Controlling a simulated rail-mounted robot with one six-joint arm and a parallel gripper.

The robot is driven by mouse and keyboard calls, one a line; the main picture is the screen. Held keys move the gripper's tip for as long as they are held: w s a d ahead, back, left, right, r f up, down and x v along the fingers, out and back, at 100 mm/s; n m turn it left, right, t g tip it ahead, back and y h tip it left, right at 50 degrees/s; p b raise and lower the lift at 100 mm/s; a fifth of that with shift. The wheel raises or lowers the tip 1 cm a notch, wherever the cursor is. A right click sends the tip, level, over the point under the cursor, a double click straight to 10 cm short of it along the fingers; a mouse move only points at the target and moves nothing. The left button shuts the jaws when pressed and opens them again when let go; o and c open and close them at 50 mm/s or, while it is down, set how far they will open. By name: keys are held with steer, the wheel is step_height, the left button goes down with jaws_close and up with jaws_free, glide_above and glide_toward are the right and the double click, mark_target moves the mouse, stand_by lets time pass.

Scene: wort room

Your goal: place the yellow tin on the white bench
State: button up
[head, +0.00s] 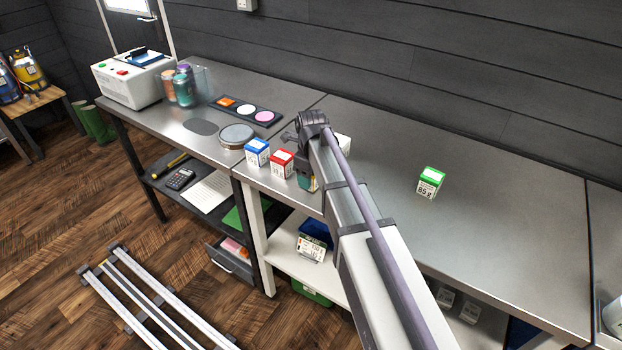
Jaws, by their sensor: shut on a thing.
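The white bench (480,225) is the right-hand one, with a grey top and white legs. My arm reaches over its left part. The end of my arm, with a small part of my gripper (290,136), is above the bench's left end. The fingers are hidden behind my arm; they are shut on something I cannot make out. No yellow tin can be clearly seen. A whitish block (343,143) shows just right of my arm, partly covered, and I cannot tell whether it is held or standing.
A blue box (257,152), a red box (282,163) and a partly hidden teal one (306,182) line the white bench's front left. A green box (430,183) stands mid-bench, with clear top around it. The dark-legged bench (285,95) adjoins on the left.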

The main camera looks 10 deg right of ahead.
steer(key=shift+f, duration=0.25)
steer(key=o, duration=1)
steer(key=shift+r, duration=0.1)
step_height(320, 180, up, 13)
steer(key=p, duration=1.2)
steer(key=shift+f, duration=0.2)
steer(key=shift+s+f+n, duration=0.15)
steer(key=shift+s+n, duration=0.1)
steer(key=shift+n, duration=0.05)
steer(key=s+n, duration=0.7)
steer(key=n, duration=0.2)
steer(key=s+n, duration=0.6)
steer(key=n, duration=0.3)
steer(key=s+n, duration=0.7)
steer(key=n, duration=0.1)
steer(key=shift+s+n, duration=0.35)
steer(key=shift+n, duration=0.05)
